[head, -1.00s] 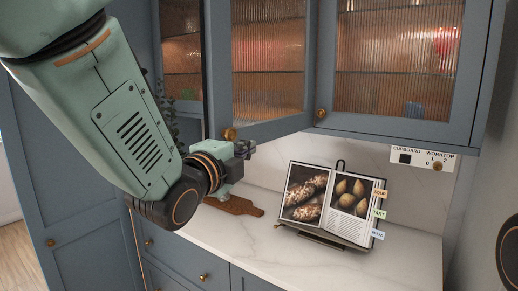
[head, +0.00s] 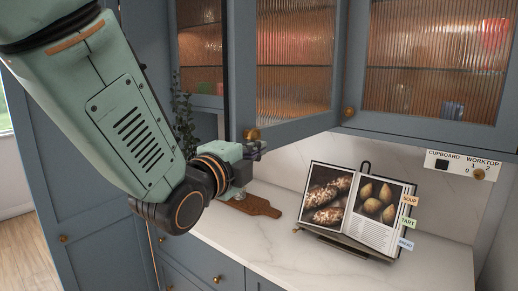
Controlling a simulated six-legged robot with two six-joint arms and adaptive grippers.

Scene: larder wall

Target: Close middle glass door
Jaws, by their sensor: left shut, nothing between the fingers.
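The middle glass door (head: 296,60) has a blue-grey frame and ribbed glass, and it stands partly open, swung outward from the wall cupboard. Its round brass knob (head: 252,134) is at the lower left corner of its frame. My left gripper (head: 258,149) is shut and empty, just below and slightly right of the knob in the picture. I cannot tell whether it touches the door. To the right, another ribbed glass door (head: 435,55) is closed, with a brass knob (head: 348,112). My right gripper does not show.
On the marble worktop (head: 265,240) stand an open cookbook (head: 345,208) on a holder and a wooden board (head: 255,207) lying flat. A switch plate (head: 462,164) is on the wall at right. A trailing plant (head: 184,115) hangs at left behind my arm.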

